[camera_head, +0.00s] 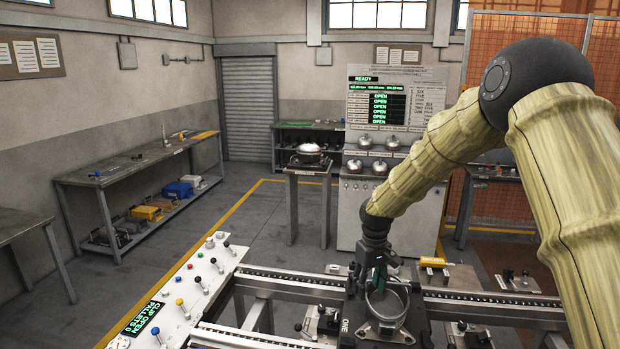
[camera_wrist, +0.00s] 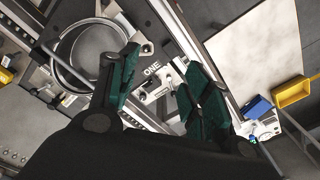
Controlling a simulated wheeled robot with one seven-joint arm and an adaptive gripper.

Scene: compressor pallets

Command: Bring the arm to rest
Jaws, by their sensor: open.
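My arm reaches in from the right in the head view and bends down over the conveyor. My gripper (camera_head: 376,276) points down above the dark pallet (camera_head: 354,312) marked ONE. In the wrist view my gripper (camera_wrist: 160,100) has its two green fingers apart, with nothing between them. A metal ring (camera_head: 386,304) stands on the pallet close to the fingers; in the wrist view the ring (camera_wrist: 93,57) lies left of them. I cannot tell whether a finger touches the ring.
The conveyor rail (camera_head: 480,300) runs left to right. A control panel (camera_head: 188,285) with knobs stands at its left end. A test cabinet (camera_head: 395,110) reading READY stands behind. A workbench (camera_head: 130,165) lines the left wall.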

